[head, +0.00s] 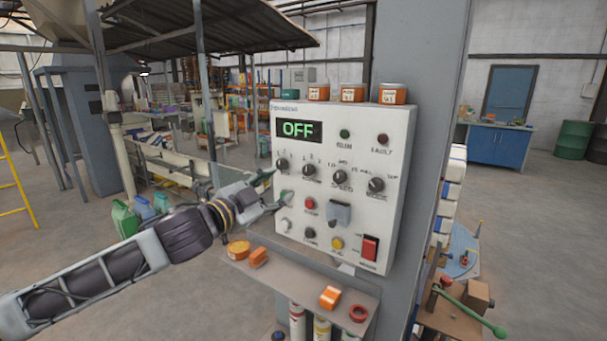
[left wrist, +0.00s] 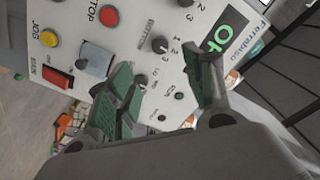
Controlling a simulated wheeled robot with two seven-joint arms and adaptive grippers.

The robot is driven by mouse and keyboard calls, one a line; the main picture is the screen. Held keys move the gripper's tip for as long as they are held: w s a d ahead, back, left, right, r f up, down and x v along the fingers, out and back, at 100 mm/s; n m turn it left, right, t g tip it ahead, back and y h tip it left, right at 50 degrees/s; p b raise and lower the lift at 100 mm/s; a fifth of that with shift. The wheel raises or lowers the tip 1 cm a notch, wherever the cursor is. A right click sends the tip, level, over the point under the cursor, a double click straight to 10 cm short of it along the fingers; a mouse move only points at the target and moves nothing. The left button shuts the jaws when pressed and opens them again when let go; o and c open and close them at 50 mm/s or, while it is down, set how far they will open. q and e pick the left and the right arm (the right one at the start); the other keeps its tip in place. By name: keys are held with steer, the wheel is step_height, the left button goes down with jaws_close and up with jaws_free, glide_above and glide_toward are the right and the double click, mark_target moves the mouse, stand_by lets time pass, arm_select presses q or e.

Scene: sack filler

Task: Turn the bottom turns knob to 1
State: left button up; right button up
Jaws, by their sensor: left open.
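The bottom turns knob (head: 310,170) is a dark round knob, second from left in the knob row on the light grey control panel (head: 386,130). In the left wrist view the knob (left wrist: 160,45) shows beside the word BOTTOM and the numerals 1, 2, 3. Its exact pointer setting is too small to read. My left gripper (head: 279,186) is open and empty at the panel's left side, left of and below this knob. In the left wrist view my gripper's spread green-padded fingers (left wrist: 165,88) stand before the panel, with the knob just beyond them. My right gripper is out of view.
The display (head: 298,130) reads OFF. Other knobs sit close by: one to the left (head: 282,164), speed (head: 340,177) and mode (head: 375,185). Below are a red button (head: 309,203), a grey flap (head: 339,213) and a red switch (head: 370,248). A shelf (head: 300,277) juts out underneath.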

mark_target(306, 172)
arm_select(q)
steer(key=x, duration=1)
steer(key=shift+w+d, duration=0.5)
steer(key=shift+w, duration=0.15)
steer(key=shift+w+d, duration=0.3)
steer(key=shift+w, duration=0.15)
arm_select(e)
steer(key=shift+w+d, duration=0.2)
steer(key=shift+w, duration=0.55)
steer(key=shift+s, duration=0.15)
